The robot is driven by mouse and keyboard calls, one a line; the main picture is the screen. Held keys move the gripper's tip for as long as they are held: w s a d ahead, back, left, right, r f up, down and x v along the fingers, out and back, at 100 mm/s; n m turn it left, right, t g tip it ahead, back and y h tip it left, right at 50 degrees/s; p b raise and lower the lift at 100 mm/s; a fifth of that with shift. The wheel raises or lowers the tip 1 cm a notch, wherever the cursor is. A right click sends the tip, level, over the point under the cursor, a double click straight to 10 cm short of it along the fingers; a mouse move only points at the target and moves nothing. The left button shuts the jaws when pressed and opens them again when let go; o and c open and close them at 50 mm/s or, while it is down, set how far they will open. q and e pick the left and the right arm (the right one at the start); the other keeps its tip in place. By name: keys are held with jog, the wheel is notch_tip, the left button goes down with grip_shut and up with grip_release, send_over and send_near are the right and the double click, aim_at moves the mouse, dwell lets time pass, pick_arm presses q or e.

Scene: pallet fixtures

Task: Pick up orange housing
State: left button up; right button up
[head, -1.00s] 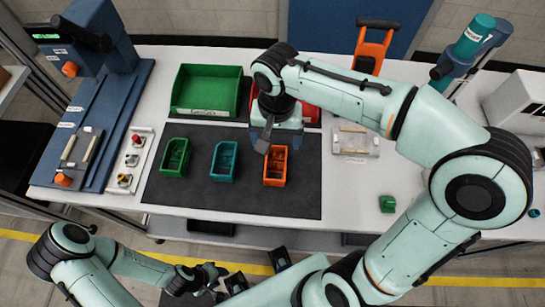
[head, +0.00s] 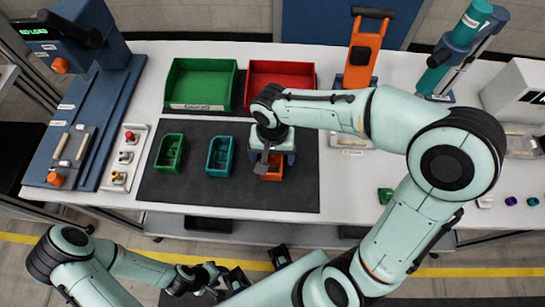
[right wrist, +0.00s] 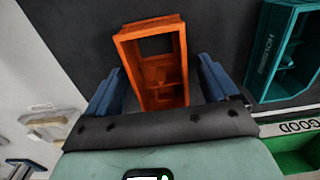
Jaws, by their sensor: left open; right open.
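The orange housing (head: 271,174) stands on the dark mat, partly hidden in the head view by my right gripper (head: 270,165) above it. In the right wrist view the orange housing (right wrist: 157,65) is an open box with inner ribs. It lies between the two blue fingers of my right gripper (right wrist: 158,88), which are spread apart on either side with gaps. My left gripper (head: 258,270) is open and empty, low in front of the table, far from the housing.
A green housing (head: 170,153) and a teal housing (head: 221,157) stand left of the orange one on the mat (head: 240,198). Behind are a green bin (head: 202,106) and a red bin (head: 281,87). A blue press (head: 109,100) stands at left.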

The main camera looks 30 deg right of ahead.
jog(key=c, duration=1.1)
jog(key=shift+r, duration=0.2)
